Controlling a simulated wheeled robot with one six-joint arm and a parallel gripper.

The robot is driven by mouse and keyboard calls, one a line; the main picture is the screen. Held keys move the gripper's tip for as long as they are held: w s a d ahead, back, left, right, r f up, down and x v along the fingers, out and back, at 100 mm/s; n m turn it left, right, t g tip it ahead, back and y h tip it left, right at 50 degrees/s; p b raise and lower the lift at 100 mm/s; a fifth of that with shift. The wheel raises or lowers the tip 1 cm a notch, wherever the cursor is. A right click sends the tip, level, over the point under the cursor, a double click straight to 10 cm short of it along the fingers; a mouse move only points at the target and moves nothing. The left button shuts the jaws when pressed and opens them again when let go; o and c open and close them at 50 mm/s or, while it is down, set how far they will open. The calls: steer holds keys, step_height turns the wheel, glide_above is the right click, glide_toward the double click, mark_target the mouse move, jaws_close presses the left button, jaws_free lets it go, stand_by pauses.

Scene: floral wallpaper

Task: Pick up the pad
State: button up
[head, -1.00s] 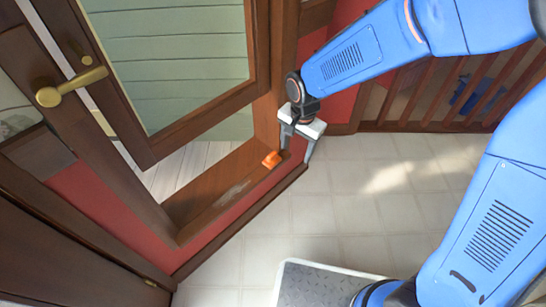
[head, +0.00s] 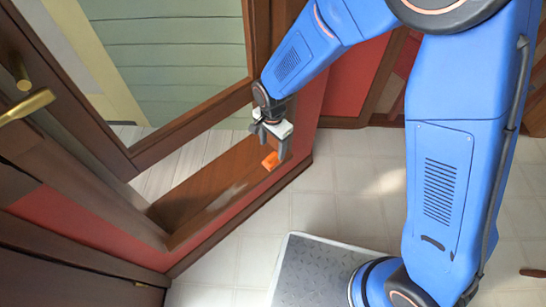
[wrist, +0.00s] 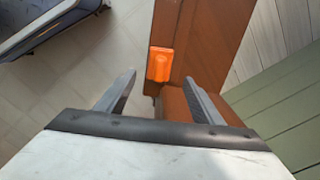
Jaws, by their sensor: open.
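The pad appears to be the small orange block (head: 270,161) lying on a brown wooden ledge (head: 222,170). In the wrist view the orange pad (wrist: 160,64) lies flat near the ledge's edge, ahead of the fingertips and between their lines. My gripper (head: 269,148) is open, just above and behind the pad in the head view. Its two grey fingers (wrist: 160,93) are apart with nothing between them. I cannot tell the exact height of the fingertips over the ledge.
A brown door with a brass handle (head: 27,106) and a glass pane stands at left. A red wall face (head: 215,229) drops from the ledge to the pale tiled floor (head: 350,190). My grey base plate is at the bottom. Open floor lies right of the ledge.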

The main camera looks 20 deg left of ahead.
mark_target(272, 155)
steer(key=shift+s+f, duration=0.15)
steer(key=shift+f, duration=3.05)
steer(key=c, duration=1.2)
